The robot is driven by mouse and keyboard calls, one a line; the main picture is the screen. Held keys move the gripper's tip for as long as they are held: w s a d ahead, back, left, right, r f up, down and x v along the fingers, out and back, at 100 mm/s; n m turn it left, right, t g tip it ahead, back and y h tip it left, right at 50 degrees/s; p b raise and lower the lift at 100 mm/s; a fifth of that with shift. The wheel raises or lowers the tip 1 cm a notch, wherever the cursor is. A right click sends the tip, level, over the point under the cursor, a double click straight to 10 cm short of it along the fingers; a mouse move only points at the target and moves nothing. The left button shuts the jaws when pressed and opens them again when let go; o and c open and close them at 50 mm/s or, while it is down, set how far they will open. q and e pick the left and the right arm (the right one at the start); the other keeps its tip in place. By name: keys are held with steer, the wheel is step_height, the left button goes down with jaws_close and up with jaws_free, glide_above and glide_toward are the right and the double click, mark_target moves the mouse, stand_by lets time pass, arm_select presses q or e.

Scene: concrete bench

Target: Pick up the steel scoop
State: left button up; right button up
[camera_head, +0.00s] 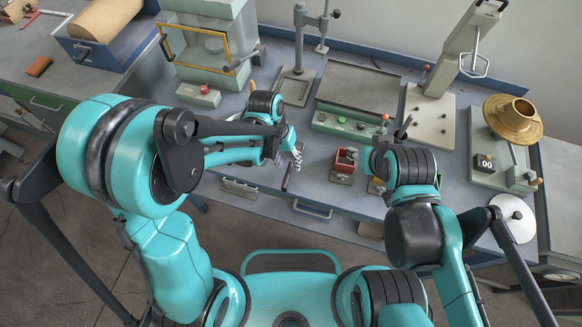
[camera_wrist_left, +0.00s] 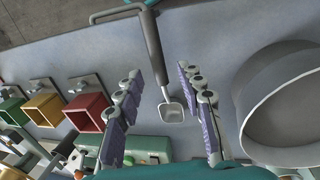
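The steel scoop (camera_wrist_left: 171,112) lies on the grey bench in the left wrist view, its small square bowl toward the bottom and its dark handle (camera_wrist_left: 153,45) running up the picture. My left gripper (camera_wrist_left: 160,73) is open, with one finger on each side of the scoop in that view. Clear gaps show between fingers and scoop.
A large grey round vessel (camera_wrist_left: 247,110) stands close to the right finger in the wrist view. A red box (camera_wrist_left: 88,112), a yellow box (camera_wrist_left: 45,108) and a green box (camera_wrist_left: 13,110) are at left. A red box (camera_head: 345,158) shows between my arms in the head view.

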arm_select(q)
steer(key=shift+d+f+b, duration=0.15)
steer(key=shift+f+b, duration=0.05)
steer(key=shift+f, duration=0.45)
steer(key=shift+d+f+b, duration=0.15)
steer(key=shift+f, duration=0.45)
steer(key=shift+r, duration=0.1)
jaws_close()
steer(key=shift+r, duration=0.1)
step_height(320, 180, up, 5)
steer(key=p, duration=0.2)
steer(key=shift+f+p, duration=0.2)
steer(key=shift+p, duration=0.1)
steer(key=w+d+r+p, duration=0.2)
steer(key=d+r, duration=0.4)
steer(key=d, duration=0.5)
steer(key=shift+d+p, duration=0.25)
steer(key=shift+p, duration=0.15)
